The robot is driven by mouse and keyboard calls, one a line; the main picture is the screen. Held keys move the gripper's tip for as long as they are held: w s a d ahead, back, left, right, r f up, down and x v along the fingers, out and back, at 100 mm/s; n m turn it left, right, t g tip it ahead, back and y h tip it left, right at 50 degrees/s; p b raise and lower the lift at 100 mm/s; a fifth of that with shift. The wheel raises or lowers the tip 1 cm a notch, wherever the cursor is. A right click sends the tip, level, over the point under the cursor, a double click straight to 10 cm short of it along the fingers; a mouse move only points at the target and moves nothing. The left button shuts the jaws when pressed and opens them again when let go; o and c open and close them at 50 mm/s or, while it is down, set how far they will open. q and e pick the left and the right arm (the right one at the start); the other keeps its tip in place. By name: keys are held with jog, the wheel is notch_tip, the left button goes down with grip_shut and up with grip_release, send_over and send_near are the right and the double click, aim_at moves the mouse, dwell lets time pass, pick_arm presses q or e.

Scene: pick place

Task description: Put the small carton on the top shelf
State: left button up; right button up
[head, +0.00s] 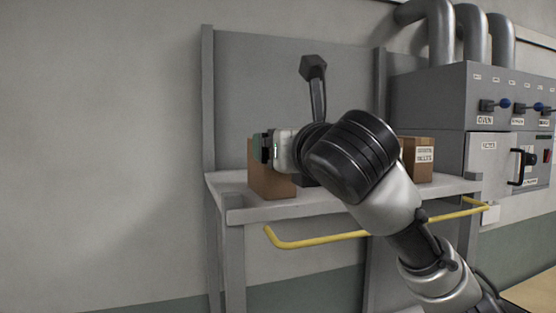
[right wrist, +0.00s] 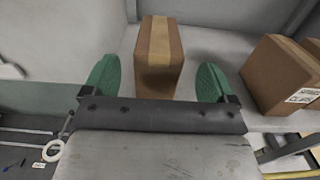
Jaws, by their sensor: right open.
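A plain brown carton (head: 268,182) stands upright on the grey shelf unit's surface (head: 310,205), near its left end. My right gripper (head: 265,147) is at this carton's upper part and hides some of it in the head view. In the right wrist view the carton (right wrist: 160,42), with a lighter tape strip, lies ahead between the green fingers of my right gripper (right wrist: 157,80). The fingers are open, with a gap on each side of the carton. Which carton the task calls small is not clear. My left gripper is not in view.
A labelled brown carton (head: 420,160) stands farther right on the same surface, partly behind my arm; labelled cartons (right wrist: 280,72) also show in the right wrist view. A yellow rail (head: 320,239) runs along the front. A grey machine (head: 430,95) with pipes stands right.

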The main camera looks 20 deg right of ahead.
jog(key=shift+s+d+b, duration=0.1)
jog(key=shift+s+b, duration=0.8)
jog(key=shift+s, duration=1.8)
